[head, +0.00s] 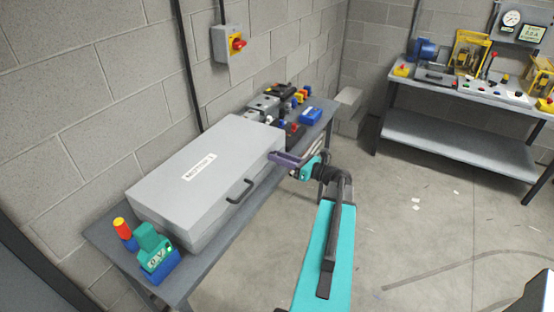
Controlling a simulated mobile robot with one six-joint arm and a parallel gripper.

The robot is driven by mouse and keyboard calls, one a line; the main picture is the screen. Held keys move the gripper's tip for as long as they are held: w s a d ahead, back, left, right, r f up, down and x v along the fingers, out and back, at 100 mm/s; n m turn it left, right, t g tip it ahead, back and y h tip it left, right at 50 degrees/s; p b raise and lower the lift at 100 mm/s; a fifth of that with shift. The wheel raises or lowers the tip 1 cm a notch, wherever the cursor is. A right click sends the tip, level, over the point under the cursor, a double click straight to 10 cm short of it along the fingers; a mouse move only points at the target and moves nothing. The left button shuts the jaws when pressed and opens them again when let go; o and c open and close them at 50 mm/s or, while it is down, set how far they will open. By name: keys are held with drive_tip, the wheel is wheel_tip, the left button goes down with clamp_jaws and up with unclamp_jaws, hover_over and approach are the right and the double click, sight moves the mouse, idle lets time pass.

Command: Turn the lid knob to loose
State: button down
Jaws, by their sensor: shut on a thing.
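The grey box labelled as a battery box (205,160) lies closed on the wall-side bench, with a black handle (240,191) on its front. My gripper (284,157) is at the box's right front corner, with my teal arm reaching up from the bottom of the picture. Its purple finger lies against or just in front of that corner. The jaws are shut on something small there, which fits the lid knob. The knob itself is hidden by the gripper, so its turn position cannot be seen.
A red-yellow cylinder (124,229) and a green-blue meter (157,255) stand at the bench's near end. Several small devices and a blue box (311,115) sit beyond the grey box. The floor (410,220) at right is mostly clear.

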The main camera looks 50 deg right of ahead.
drive_tip(key=shift+f+n+b, duration=0.15)
drive_tip(key=shift+n+b, duration=0.25)
drive_tip(key=shift+b, duration=0.05)
drive_tip(key=n+b, duration=0.2)
drive_tip(key=b, duration=0.1)
drive_tip(key=shift+a+f, duration=0.1)
drive_tip(key=shift+f, duration=0.05)
drive_tip(key=n+b, duration=0.5)
drive_tip(key=b, duration=0.1)
drive_tip(key=n+b, duration=0.6)
drive_tip(key=b, duration=0.1)
drive_tip(key=shift+s+a+f+b, duration=0.1)
drive_tip(key=shift+b, duration=0.2)
drive_tip(key=shift+n+b, duration=1.35)
drive_tip(key=shift+n, duration=0.15)
drive_tip(key=shift+r, duration=0.2)
drive_tip(key=c, duration=1.5)
unclamp_jaws()
drive_tip(key=shift+s+r, duration=0.1)
